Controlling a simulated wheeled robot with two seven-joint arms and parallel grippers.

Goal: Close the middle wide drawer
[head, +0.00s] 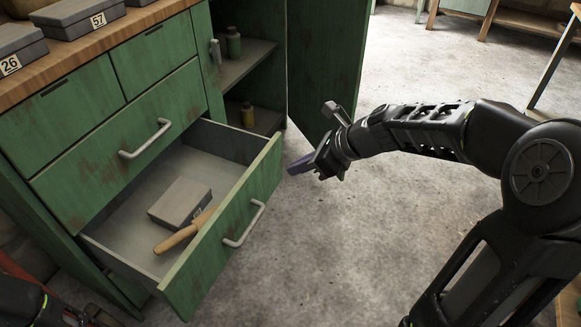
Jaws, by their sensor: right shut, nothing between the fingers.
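A wide green drawer (222,238) with a light metal bar handle (244,224) is pulled well out of the green cabinet. It sits below a closed wide drawer (110,160) with a similar handle. Inside the open drawer lie a grey box (180,203) and a wooden-handled tool (184,231). My right gripper (299,165) is shut and empty, its purple fingers pointing left, just right of the upper far corner of the open drawer's front. It looks apart from the front. My left arm shows only partly at the bottom left; its fingers are not visible.
The wooden cabinet top carries numbered grey boxes (69,17). A cabinet door (322,60) stands open behind my right gripper, beside shelves with small bottles (233,42). The concrete floor (310,255) in front of the drawer is clear.

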